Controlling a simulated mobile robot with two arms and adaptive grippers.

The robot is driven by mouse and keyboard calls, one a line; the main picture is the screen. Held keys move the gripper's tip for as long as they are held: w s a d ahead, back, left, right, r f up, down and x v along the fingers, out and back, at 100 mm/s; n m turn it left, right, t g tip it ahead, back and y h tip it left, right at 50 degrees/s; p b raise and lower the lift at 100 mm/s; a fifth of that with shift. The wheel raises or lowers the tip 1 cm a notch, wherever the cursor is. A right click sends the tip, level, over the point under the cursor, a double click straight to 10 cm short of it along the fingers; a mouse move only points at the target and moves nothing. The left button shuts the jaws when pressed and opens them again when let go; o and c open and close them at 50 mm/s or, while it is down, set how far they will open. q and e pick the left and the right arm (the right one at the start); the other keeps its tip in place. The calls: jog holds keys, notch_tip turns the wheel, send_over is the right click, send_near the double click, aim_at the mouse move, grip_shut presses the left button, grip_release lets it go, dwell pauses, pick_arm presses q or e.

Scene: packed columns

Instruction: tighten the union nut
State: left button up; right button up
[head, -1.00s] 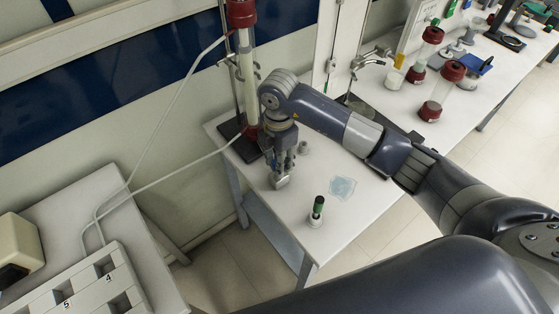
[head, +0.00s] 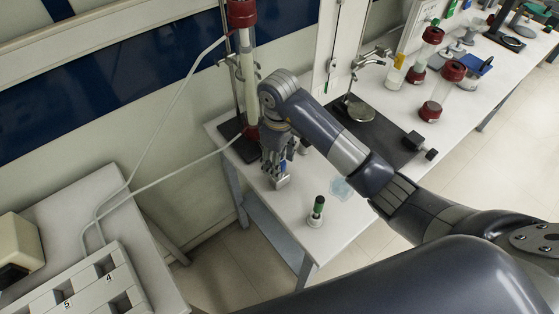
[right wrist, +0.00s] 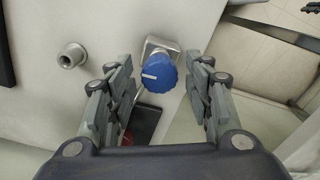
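My right gripper (head: 275,172) points down over the small white table, close above a metal block (head: 281,184). In the right wrist view its fingers (right wrist: 162,88) are open, one either side of a round blue knob (right wrist: 159,73) with a white line, with gaps on both sides. The knob sits at the metal block (right wrist: 160,46). A grey ring-shaped fitting (right wrist: 71,56) stands apart at the left of that view. I cannot tell which part is the union nut. My left gripper is not in view.
A column with red end caps (head: 246,65) stands on a dark base behind the gripper, with white tubing running left. A green-capped vial (head: 317,209) stands near the table's front edge. Red-capped columns (head: 432,104) stand on the bench at right.

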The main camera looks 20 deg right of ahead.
jog(key=shift+d, duration=0.1)
notch_tip(320, 180, up, 7)
jog(key=p, duration=0.7)
jog(key=shift+r, duration=0.1)
dwell(0.4)
jog(key=shift+s+f, duration=0.1)
jog(key=shift+f, duration=0.1)
